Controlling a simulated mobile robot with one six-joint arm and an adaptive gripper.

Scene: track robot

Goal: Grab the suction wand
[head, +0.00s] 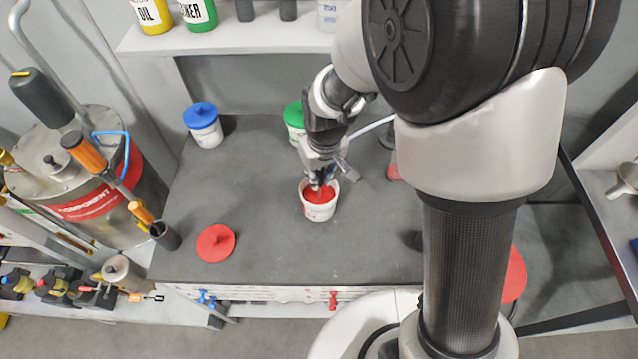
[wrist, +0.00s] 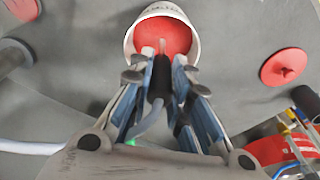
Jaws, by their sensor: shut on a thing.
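The suction wand (wrist: 158,80) shows in the wrist view as a dark body with a thin pale tip and a light hose. My gripper (wrist: 161,72) is shut on it, one blue-grey finger on each side. The tip points at the red contents of a white tub (wrist: 133,42); I cannot tell whether it touches them. In the head view my gripper (head: 320,180) points down over the open white tub (head: 320,214), which stands upright on the grey bench. The wand is mostly hidden there by my gripper. A white hose (head: 372,126) runs to the right behind my arm.
A red lid (head: 216,243) lies left of the tub. A blue-lidded tub (head: 205,132) and a green-lidded tub (head: 294,118) stand behind. A metal drum (head: 130,208) and tools are at the left. A shelf (head: 225,42) overhangs the back. The bench's front middle is clear.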

